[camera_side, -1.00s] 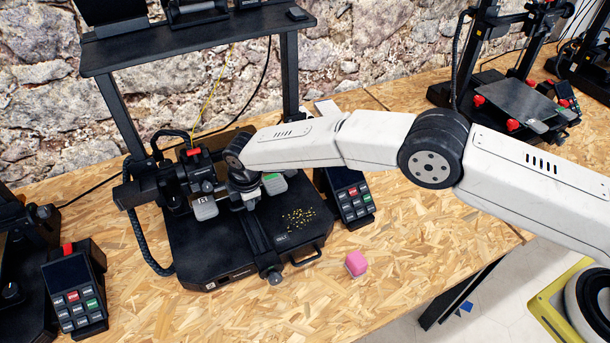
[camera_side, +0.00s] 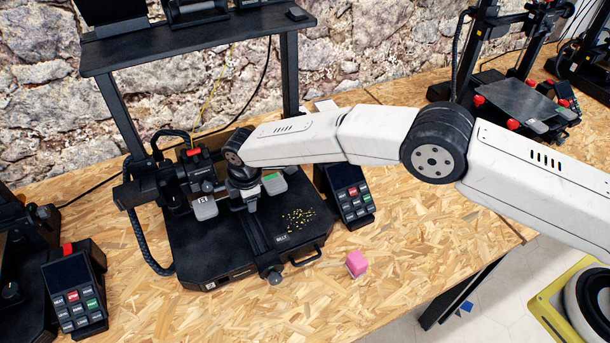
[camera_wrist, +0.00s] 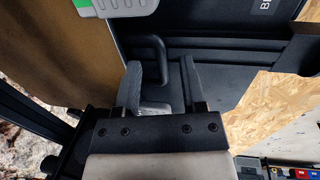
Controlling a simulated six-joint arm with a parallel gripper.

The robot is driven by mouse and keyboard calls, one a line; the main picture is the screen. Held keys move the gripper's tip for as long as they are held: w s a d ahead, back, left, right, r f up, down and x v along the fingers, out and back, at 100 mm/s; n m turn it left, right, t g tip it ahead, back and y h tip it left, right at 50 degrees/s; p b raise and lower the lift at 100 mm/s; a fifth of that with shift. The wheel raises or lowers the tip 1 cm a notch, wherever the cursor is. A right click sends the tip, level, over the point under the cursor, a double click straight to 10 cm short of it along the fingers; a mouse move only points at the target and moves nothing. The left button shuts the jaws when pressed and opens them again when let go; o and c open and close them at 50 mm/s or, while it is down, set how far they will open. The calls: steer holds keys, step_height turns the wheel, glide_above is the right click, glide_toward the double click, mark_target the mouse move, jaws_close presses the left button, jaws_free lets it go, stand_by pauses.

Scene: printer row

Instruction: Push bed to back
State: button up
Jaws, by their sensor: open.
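The black printer (camera_side: 225,260) stands at the left centre of the bench in the side view. Its bed is mostly hidden there behind the gantry and my arm; two grey tabs show at its front, a left one (camera_side: 204,208) and a green-marked one (camera_side: 274,184). In the wrist view a brown plate, seemingly the bed (camera_wrist: 60,45), fills the left, with the green-marked tab (camera_wrist: 120,8) at the top. My gripper (camera_side: 246,202) is low over the printer base, close to the bed's front. In the wrist view my gripper (camera_wrist: 162,80) is open, its fingers apart near a black bar handle (camera_wrist: 158,58). Contact is unclear.
A pink cube (camera_side: 356,263) lies on the bench right of the printer. Keypad units stand right (camera_side: 349,195) and left (camera_side: 75,295) of it. Yellow crumbs (camera_side: 299,219) lie on the printer base. Another printer (camera_side: 515,100) stands at the back right. The gantry post (camera_side: 290,80) rises behind my gripper.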

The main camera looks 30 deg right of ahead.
step_height(320, 180, up, 7)
steer(key=s, duration=0.1)
stand_by(0.5)
steer(key=shift+s+f, duration=0.1)
